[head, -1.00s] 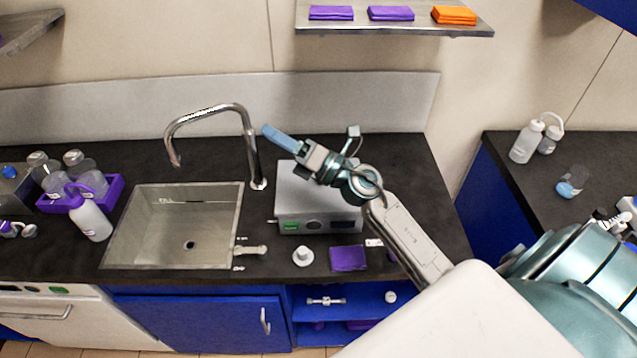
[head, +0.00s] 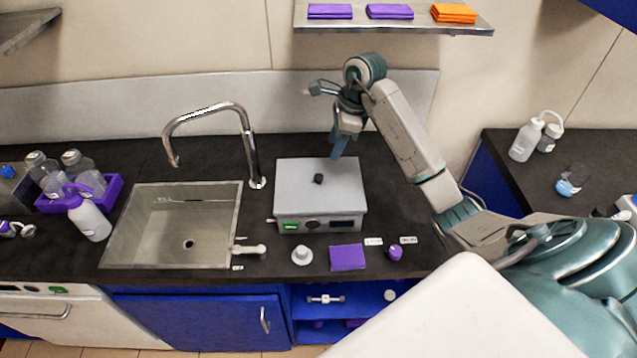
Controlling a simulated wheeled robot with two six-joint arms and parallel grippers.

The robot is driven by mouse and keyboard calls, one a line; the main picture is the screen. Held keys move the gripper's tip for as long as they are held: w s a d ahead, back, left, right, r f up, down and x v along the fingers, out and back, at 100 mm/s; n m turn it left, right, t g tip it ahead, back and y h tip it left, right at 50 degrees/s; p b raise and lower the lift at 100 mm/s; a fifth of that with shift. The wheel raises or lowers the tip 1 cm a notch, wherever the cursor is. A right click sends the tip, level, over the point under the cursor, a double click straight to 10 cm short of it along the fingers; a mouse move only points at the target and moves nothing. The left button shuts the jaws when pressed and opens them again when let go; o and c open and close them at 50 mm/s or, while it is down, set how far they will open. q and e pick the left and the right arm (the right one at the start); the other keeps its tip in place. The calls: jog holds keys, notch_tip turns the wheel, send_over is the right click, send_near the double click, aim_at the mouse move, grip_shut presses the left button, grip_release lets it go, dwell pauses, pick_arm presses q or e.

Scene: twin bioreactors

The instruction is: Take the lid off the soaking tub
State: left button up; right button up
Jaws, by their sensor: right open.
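The soaking tub (head: 291,226) is a grey box with a green display and a dark knob on its front, standing on the counter right of the sink. Its flat grey lid (head: 296,192) is on top, with a small black knob (head: 318,179) in the middle. My right gripper (head: 336,156) points down above the back right part of the lid, behind and right of the knob. It is open and holds nothing; its fingers show nearly edge-on. Whether the fingertips touch the lid cannot be told. My left gripper is not in view.
The sink (head: 150,225) with a tall curved tap (head: 250,150) is left of the tub. A white stopper (head: 302,255), a purple cloth (head: 348,257) and a small purple item (head: 395,253) lie in front. A shelf (head: 420,28) with folded cloths hangs above.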

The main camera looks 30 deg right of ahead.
jog(key=b, duration=0.4)
send_over(319, 176)
jog(key=s+d, duration=0.1)
jog(key=d, duration=0.1)
jog(key=f, duration=0.5)
jog(key=shift+s+d+f, duration=0.1)
jog(key=shift+d+f, duration=0.05)
jog(key=shift+d, duration=0.05)
jog(key=shift+a+b+x, duration=0.25)
jog(key=shift+b+x, duration=0.2)
jog(key=shift+x, duration=0.9)
jog(key=shift+a+b+x, duration=0.2)
jog(key=shift+b+x, duration=0.2)
jog(key=shift+x, duration=0.9)
jog(key=shift+r, duration=0.2)
jog(key=c, duration=0.5)
grip_shut()
